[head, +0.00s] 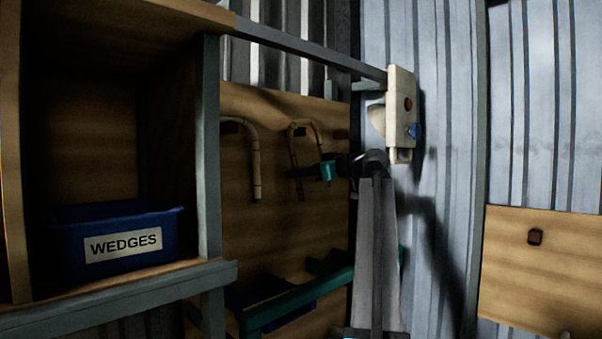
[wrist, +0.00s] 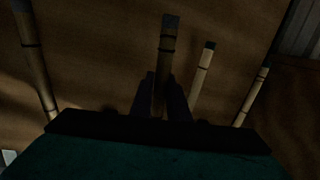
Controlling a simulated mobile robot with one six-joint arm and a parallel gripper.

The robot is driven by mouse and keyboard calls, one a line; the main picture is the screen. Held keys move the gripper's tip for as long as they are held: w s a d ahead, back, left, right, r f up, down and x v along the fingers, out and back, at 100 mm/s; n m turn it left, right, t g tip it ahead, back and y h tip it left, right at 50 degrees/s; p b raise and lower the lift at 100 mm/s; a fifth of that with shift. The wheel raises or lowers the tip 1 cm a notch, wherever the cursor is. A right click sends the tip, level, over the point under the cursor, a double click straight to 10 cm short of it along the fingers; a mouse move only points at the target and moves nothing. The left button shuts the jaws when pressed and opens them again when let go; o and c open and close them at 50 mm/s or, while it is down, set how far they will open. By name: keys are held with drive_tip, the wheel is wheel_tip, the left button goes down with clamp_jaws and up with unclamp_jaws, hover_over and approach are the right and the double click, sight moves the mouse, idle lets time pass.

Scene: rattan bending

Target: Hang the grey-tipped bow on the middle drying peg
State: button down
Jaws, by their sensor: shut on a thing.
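A grey-tipped bow (head: 293,150) is at the middle peg (head: 299,131) on the wooden board, bend up and legs down. The peg shows inside its bend; I cannot tell if the bow rests on it. My gripper (head: 312,171), with its teal body, reaches in from the right and is shut on one leg. In the wrist view the fingers (wrist: 161,95) close around a cane leg (wrist: 167,45) with a dark grey tip. Other cane legs show on both sides; which belong to the held bow is unclear.
Another bow (head: 255,160) hangs to the left. A right peg (head: 341,134) looks empty. A blue WEDGES bin (head: 60,250) sits in the shelf at left. A pale wall box (head: 401,85) is above my arm.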

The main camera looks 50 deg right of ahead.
drive_tip(key=shift+w+d+f+b, duration=0.1)
drive_tip(key=shift+w+f+b, duration=0.25)
drive_tip(key=shift+w, duration=0.35)
drive_tip(key=shift+w+f+b, duration=0.2)
drive_tip(key=shift+w+b, duration=0.2)
drive_tip(key=shift+w, duration=0.25)
drive_tip(key=c, duration=1.6)
unclamp_jaws()
drive_tip(key=shift+s, duration=0.1)
drive_tip(key=s+b, duration=0.1)
drive_tip(key=s, duration=0.3)
drive_tip(key=s+d+r+b, duration=0.1)
drive_tip(key=s+b, duration=0.1)
drive_tip(key=s, duration=0.3)
drive_tip(key=s+r+b, duration=0.1)
drive_tip(key=s+b, duration=0.1)
drive_tip(key=s, duration=0.2)
drive_tip(key=shift+s+d, duration=0.15)
drive_tip(key=shift+d, duration=0.25)
drive_tip(key=shift+s+f, duration=0.1)
drive_tip(key=shift+s, duration=0.1)
